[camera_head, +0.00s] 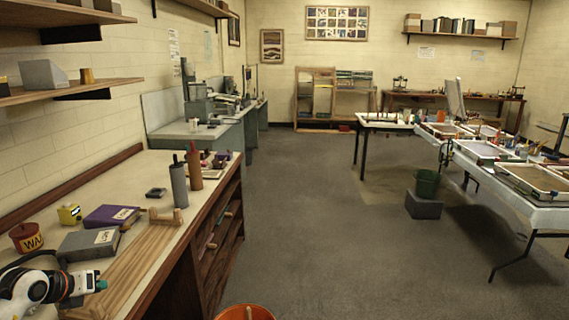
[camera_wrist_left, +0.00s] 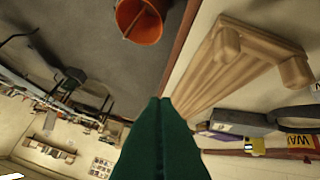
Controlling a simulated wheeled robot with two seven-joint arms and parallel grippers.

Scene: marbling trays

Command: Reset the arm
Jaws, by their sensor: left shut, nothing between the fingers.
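My left gripper (camera_head: 101,285) is at the lower left, in front of the wooden board on the bench. Its green fingers are shut with nothing between them. The left wrist view shows the same shut green fingers (camera_wrist_left: 161,101) pointing up the picture, apart from everything around them. My right arm and gripper are in neither view.
The wooden board (camera_head: 140,262) lies along the bench edge. Behind it are a grey box (camera_head: 90,243), a purple box (camera_head: 111,216), a yellow item (camera_head: 69,214) and an orange-red tin (camera_head: 27,237). An orange bucket (camera_head: 245,313) stands on the floor.

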